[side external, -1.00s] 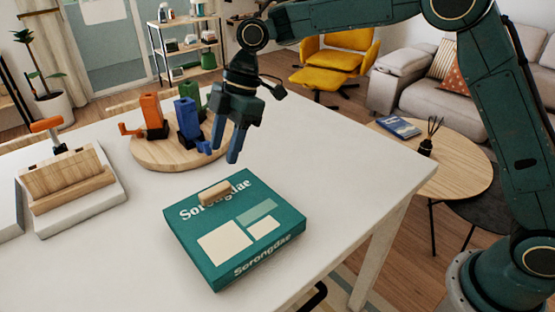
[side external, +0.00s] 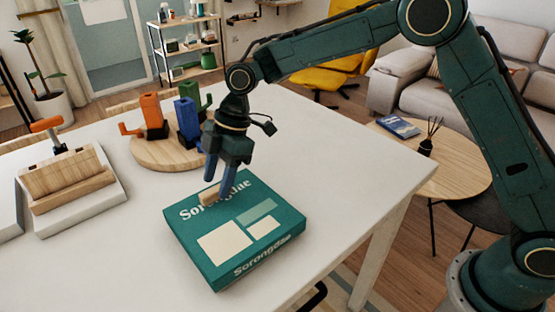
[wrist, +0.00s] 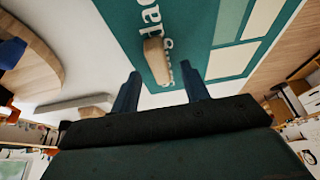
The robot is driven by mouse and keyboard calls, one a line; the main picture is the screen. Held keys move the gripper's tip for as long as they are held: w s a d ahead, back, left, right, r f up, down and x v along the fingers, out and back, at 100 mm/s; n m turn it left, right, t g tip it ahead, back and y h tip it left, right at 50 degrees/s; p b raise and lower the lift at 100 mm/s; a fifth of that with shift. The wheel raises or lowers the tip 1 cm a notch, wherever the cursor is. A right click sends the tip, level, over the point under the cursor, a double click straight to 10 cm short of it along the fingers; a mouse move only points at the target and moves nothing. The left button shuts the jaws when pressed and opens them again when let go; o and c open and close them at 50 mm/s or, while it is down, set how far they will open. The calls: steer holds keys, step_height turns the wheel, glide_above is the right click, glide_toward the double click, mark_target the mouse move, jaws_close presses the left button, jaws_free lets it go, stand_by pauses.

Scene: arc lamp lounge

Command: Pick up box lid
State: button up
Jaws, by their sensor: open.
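The teal box lid (side external: 214,257), printed "Sorongdae" with pale rectangles, lies on the white table. A small wooden handle (side external: 209,195) stands on its top. My gripper (side external: 217,187) is open just above the lid, with its blue fingers at the handle; in the side view one finger overlaps the handle. In the wrist view the lid (wrist: 190,20) fills the upper middle, and the wooden handle (wrist: 156,60) shows beyond and between the open fingertips (wrist: 162,78). The handle looks ungripped. Whether the fingers touch the lid I cannot tell.
A round wooden board (side external: 150,158) with orange, blue and green pieces stands behind the lid. A white base (side external: 75,208) with a wooden block and an orange handle is at left. The table (side external: 345,165) is clear to the right.

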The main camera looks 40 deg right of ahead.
steer(key=shift+x, duration=0.75)
jaws_close()
steer(key=shift+r, duration=0.1)
step_height(320, 180, up, 10)
stand_by(0.6)
stand_by(0.5)
